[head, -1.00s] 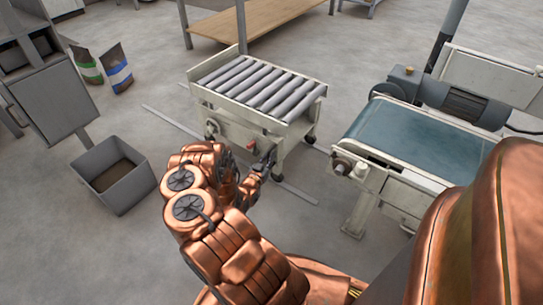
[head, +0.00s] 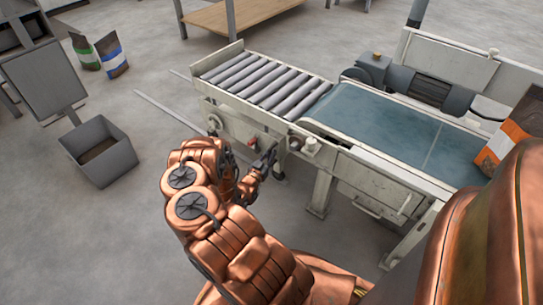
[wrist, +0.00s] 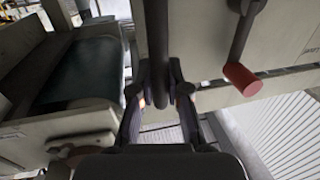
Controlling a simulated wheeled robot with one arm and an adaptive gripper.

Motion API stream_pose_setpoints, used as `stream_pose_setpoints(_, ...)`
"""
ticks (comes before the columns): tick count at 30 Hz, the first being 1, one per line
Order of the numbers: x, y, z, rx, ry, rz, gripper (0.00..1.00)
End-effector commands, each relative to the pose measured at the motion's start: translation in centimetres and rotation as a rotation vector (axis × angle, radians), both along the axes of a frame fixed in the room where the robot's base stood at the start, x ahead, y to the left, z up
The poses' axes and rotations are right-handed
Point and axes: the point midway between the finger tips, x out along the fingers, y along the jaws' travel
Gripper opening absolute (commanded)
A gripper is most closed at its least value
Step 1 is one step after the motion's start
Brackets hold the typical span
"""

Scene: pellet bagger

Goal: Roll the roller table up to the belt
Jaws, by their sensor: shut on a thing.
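The roller table (head: 225,117), pale with grey rollers, stands in the head view with its right end close against the belt's left end. The blue-green belt (head: 390,122) runs right from there on its pale frame; its end also shows in the wrist view (wrist: 88,72). I cannot tell whether the two frames touch. My gripper (head: 266,166) is at the table's front side. In the wrist view my gripper (wrist: 160,95) is shut on a dark upright handle (wrist: 158,40) of the table. A red-tipped lever (wrist: 242,78) hangs just right of it.
A grey bin (head: 100,152) stands on the floor at left, below a grey panel (head: 45,78). Two bags (head: 112,55) stand behind it. An orange and white bag (head: 510,130) is on the belt's right part. A wooden bench (head: 245,12) stands behind. Floor at front left is clear.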

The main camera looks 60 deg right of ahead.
Motion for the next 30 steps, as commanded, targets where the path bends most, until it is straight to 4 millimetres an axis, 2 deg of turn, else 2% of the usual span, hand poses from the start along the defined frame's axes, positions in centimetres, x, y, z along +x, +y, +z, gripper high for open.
stream_pose_setpoints(1, -1.0, 0.0, -0.1, 0.0, 0.005, -0.021, 0.0)
stream_pose_setpoints(7, -1.1, 0.0, -0.1, 0.002, 0.007, -0.022, 0.0)
stream_pose_setpoints(8, -1.1, 0.0, -0.1, 0.003, 0.007, -0.023, 0.17)
stream_pose_setpoints(15, -0.9, 0.1, -0.1, 0.003, 0.006, -0.017, 0.41)
stream_pose_setpoints(26, -0.6, 0.3, -0.1, 0.003, 0.004, -0.012, 0.41)
stream_pose_setpoints(30, -0.6, 1.8, -0.2, 0.005, 0.006, -0.01, 0.41)
